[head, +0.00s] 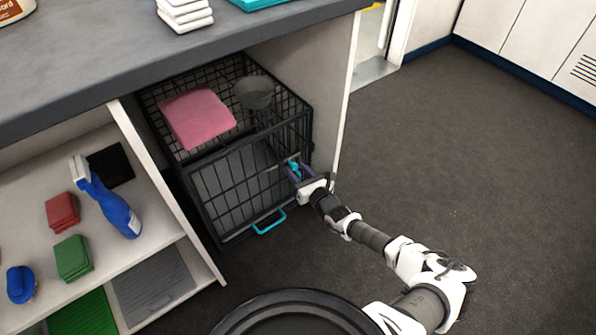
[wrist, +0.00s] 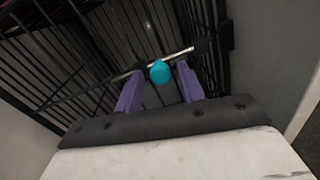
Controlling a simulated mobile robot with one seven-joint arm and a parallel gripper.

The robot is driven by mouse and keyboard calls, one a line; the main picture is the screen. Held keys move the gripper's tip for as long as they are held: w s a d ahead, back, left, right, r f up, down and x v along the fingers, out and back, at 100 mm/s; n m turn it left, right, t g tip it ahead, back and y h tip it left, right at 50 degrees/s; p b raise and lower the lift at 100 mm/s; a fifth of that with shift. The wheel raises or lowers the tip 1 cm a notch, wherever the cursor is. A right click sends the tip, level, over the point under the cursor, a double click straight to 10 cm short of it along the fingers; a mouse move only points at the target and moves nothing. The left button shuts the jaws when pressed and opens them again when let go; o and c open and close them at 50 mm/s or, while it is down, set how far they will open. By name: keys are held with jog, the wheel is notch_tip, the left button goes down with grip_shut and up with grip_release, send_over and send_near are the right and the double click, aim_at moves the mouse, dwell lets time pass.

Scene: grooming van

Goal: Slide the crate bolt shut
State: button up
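The black wire crate (head: 232,190) stands under the counter with its barred front door facing out. In the wrist view, the silver bolt rod (wrist: 182,53) runs across the bars, its right end by a dark bracket (wrist: 202,48). I cannot tell whether it enters the bracket. A round teal knob (wrist: 159,72) sits on the rod. My gripper (wrist: 159,86) is open, its two purple fingers on either side of the knob with gaps visible. In the head view my gripper (head: 297,174) is at the crate's right front edge, partly hiding the bolt.
A teal handle (head: 269,222) sticks out low on the crate front. A pink folded cloth (head: 197,116) and a grey bowl (head: 254,93) are on top of the crate. The counter's right side panel (head: 345,90) stands close beside it. The floor (head: 450,150) to the right is clear.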

grip_shut()
jog(key=shift+d, duration=0.1)
jog(key=shift+w+d+b, duration=0.6)
jog(key=shift+d+b, duration=0.1)
jog(key=shift+d, duration=0.1)
jog(key=shift+w+d+b, duration=0.55)
jog(key=shift+d+b, duration=0.15)
jog(key=shift+d, duration=0.05)
jog(key=shift+o, duration=1)
grip_release()
jog(key=p+v, duration=0.2)
jog(key=v, duration=1.1)
jog(key=shift+s, duration=0.4)
jog(key=shift+d, duration=0.15)
